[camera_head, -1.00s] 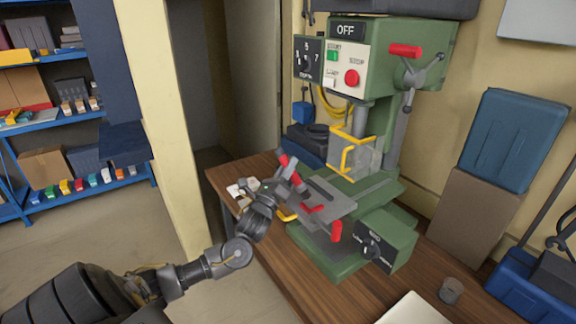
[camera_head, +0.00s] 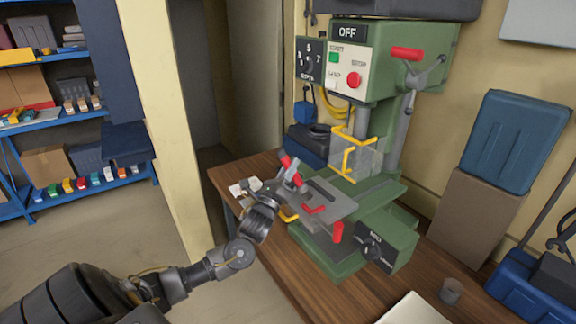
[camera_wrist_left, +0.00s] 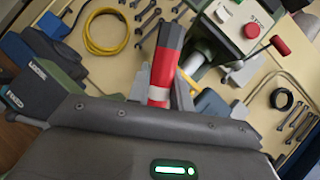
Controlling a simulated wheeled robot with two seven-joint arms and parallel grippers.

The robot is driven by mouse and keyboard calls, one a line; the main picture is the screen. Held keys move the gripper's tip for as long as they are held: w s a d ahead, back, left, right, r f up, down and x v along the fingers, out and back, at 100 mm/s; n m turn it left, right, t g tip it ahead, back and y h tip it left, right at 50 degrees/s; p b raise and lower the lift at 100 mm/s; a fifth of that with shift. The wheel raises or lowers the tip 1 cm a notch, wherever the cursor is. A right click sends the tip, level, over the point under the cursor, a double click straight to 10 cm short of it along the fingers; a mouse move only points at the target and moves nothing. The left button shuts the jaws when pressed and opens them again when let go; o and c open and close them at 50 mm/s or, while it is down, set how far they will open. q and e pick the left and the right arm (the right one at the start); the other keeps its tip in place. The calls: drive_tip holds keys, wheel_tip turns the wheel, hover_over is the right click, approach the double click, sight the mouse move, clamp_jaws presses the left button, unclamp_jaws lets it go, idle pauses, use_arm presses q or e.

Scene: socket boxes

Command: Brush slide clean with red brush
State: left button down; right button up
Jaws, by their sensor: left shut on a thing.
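My left gripper (camera_head: 280,188) is shut on the red brush (camera_head: 288,163) at the near left edge of the drill press's grey slide (camera_head: 332,194). In the left wrist view the brush (camera_wrist_left: 164,68) stands up from between the jaws, with a red body, a dark grey end and a pale band. The slide lies flat on the green press base and has red handles on it. I cannot tell whether the brush touches the slide. My right gripper is in neither view.
The green drill press (camera_head: 425,60), its panel reading OFF, stands on the wooden bench (camera_head: 440,285). A clear guard (camera_head: 355,155) with yellow edges hangs above the slide. A grey cup (camera_head: 452,290) and blue case (camera_head: 515,140) are at right.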

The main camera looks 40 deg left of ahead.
use_arm(q)
drive_tip(key=r, duration=0.1)
drive_tip(key=r+p, duration=0.1)
drive_tip(key=d+r+p, duration=0.1)
drive_tip(key=shift+w, duration=0.35)
drive_tip(key=shift+s+r+p, duration=0.1)
drive_tip(key=shift+r+p, duration=0.35)
drive_tip(key=shift+p, duration=0.1)
drive_tip(key=shift+r+p, duration=0.65)
drive_tip(key=shift+r, duration=0.15)
drive_tip(key=shift+d+r, duration=0.1)
drive_tip(key=shift+r, duration=1.05)
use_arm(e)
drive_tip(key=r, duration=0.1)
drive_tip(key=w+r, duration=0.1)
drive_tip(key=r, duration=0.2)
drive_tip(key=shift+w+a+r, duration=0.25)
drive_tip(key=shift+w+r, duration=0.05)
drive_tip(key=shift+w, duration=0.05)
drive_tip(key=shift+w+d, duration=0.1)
